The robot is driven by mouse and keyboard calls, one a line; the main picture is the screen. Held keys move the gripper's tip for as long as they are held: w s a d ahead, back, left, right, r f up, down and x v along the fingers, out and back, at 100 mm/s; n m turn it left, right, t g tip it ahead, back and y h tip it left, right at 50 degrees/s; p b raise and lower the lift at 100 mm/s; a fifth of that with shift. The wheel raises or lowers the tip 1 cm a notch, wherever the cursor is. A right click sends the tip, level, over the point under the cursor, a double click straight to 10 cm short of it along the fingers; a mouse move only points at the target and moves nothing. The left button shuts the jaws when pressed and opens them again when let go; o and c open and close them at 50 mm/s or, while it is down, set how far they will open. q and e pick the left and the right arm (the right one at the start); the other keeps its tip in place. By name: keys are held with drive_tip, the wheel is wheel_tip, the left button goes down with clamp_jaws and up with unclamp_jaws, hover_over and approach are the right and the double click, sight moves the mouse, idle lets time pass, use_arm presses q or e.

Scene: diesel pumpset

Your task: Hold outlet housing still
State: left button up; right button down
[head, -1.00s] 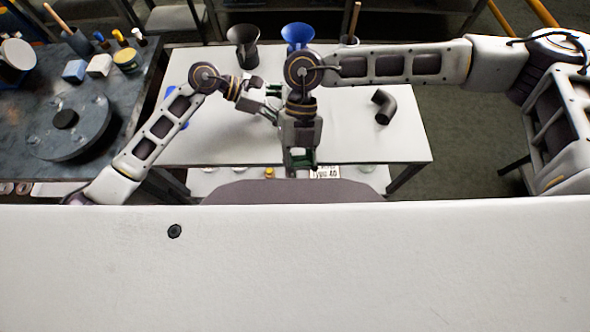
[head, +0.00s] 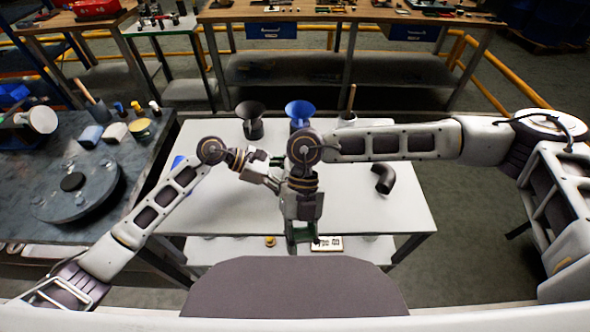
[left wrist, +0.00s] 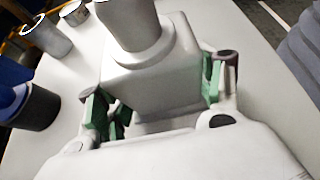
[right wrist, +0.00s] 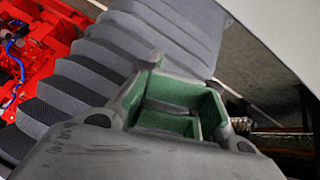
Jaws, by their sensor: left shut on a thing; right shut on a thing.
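The outlet housing (left wrist: 150,80), a pale grey block with a round neck on top, fills the middle of the left wrist view. My left gripper (left wrist: 158,95) has its green-padded fingers on both sides of it and is shut on it. In the head view my left gripper (head: 268,173) is over the white table, and the housing is hidden or too small to make out there. My right gripper (head: 301,234) points down at the table's front edge. In the right wrist view its green pads (right wrist: 172,108) are close together; what they hold cannot be made out.
The white table (head: 400,205) carries a dark funnel (head: 251,125), a blue funnel (head: 299,112) and a black elbow pipe (head: 384,178). A dark bench (head: 110,200) with a round plate (head: 72,190) stands at left. The table's right part is mostly clear.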

drive_tip(key=c, duration=1.2)
unclamp_jaws()
drive_tip(key=shift+o, duration=1.3)
drive_tip(key=shift+w, duration=0.1)
drive_tip(key=shift+o, duration=0.6)
drive_tip(key=shift+w+d+r, duration=0.15)
drive_tip(key=shift+w+d, duration=0.05)
drive_tip(key=shift+w, duration=0.05)
drive_tip(key=w+r, duration=0.1)
drive_tip(key=w, duration=0.1)
drive_tip(key=w+d+r+m+t, duration=0.1)
drive_tip(key=w, duration=0.2)
drive_tip(key=w+r+t+y, duration=0.1)
drive_tip(key=w, duration=0.1)
drive_tip(key=shift+w+d+r+m, duration=0.1)
drive_tip(key=shift+w+d+m, duration=0.15)
drive_tip(key=shift+w+m, duration=0.05)
drive_tip(key=w+d+r+m+t+h, duration=0.1)
drive_tip(key=w+d+r+m+h, duration=0.1)
drive_tip(key=w+d, duration=0.4)
drive_tip(key=w+d+r+m+t+h, duration=0.1)
drive_tip(key=w+d+r+m+h, duration=0.2)
drive_tip(key=d, duration=1)
drive_tip(key=w+m+h, duration=0.1)
drive_tip(key=w+m, duration=0.2)
drive_tip(key=w, duration=0.1)
drive_tip(key=shift+w+r+t, duration=0.2)
drive_tip(key=shift+t, duration=0.1)
drive_tip(key=shift+f, duration=0.1)
